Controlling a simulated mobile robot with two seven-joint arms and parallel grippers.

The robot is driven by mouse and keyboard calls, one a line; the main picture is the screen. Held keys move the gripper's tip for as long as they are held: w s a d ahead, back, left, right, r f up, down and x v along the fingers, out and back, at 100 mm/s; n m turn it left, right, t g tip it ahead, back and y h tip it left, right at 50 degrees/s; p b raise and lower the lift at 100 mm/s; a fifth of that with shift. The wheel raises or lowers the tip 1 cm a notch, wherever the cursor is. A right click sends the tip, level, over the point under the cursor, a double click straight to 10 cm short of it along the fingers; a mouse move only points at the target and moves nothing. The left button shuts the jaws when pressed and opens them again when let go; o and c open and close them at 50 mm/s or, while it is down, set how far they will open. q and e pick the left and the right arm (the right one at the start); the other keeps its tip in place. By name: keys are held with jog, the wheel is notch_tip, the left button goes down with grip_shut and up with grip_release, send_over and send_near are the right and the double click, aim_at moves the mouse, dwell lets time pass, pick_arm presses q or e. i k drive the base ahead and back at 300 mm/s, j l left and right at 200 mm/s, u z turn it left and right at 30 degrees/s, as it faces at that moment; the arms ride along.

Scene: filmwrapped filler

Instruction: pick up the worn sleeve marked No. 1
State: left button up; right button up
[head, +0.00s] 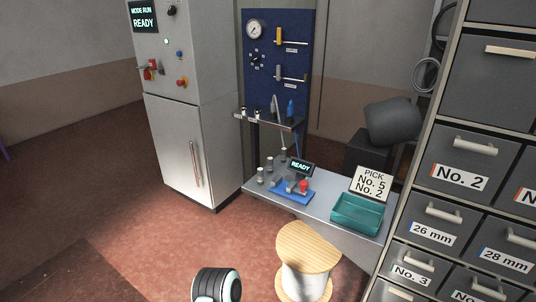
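I cannot make out a sleeve marked No. 1. Small grey cylindrical parts (261,176) stand at the left end of the metal bench (325,195), too small to read any marking. More small parts (243,113) sit on the narrow shelf under the blue panel (262,85), also unreadable. A rounded black and white part of my arm shows at the bottom edge. Neither gripper is in view.
A blue fixture (291,196), a READY display (300,168), a green tray (357,214) and a sign (371,184) reading PICK No. 5 No. 2 are on the bench. A wooden-topped spool (307,246) stands in front. Labelled drawers (461,160) fill the right; a grey cabinet (190,145) stands left. The left floor is clear.

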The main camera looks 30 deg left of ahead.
aim_at(260, 175)
jog(key=i+j, duration=0.15)
jog(key=j, duration=0.2)
jog(key=i+j, duration=0.1)
jog(key=j, duration=0.25)
jog(key=i+j, duration=0.15)
jog(key=j, duration=0.25)
jog(key=i+j, duration=0.15)
jog(key=j, duration=0.2)
jog(key=i+j, duration=0.15)
jog(key=j, duration=0.2)
jog(key=i+j, duration=0.1)
jog(key=j, duration=0.25)
jog(key=i+j, duration=0.7)
